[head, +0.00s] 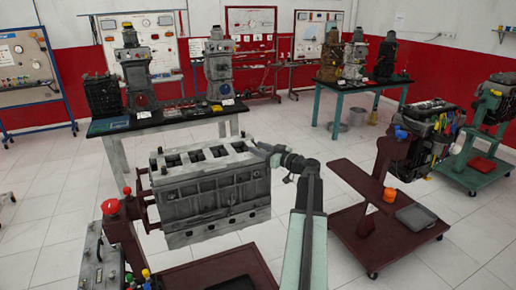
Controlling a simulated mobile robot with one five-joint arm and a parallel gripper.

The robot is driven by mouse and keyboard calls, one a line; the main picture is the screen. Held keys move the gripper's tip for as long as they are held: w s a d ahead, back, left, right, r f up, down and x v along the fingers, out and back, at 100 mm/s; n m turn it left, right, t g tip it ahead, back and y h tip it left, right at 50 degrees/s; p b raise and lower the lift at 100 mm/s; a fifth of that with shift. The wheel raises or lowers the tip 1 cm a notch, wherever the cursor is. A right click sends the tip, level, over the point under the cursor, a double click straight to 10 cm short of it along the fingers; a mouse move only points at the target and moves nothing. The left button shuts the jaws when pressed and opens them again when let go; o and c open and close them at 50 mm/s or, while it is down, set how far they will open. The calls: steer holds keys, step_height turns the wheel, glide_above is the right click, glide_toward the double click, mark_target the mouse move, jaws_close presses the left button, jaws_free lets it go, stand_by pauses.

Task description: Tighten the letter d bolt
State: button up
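A grey engine block (208,196) is held on a dark red stand (128,226) in the centre left. Its top face has several rectangular openings. My arm reaches up from the bottom of the view and bends left at the top. My gripper (264,152) is at the right end of the block's top, close to its upper corner. I cannot tell whether it touches the block. The fingers are too small and dark to show whether they are open or shut.
A black-topped table (176,118) with engines stands behind the block. A dark red wheeled stand (385,215) with an orange cup (390,195) and a grey tray (416,217) is to the right. A control box (100,262) is at lower left. White tiled floor (55,215) is clear on the left.

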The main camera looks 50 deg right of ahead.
steer(key=shift+w+a, duration=0.1)
steer(key=shift+w, duration=0.35)
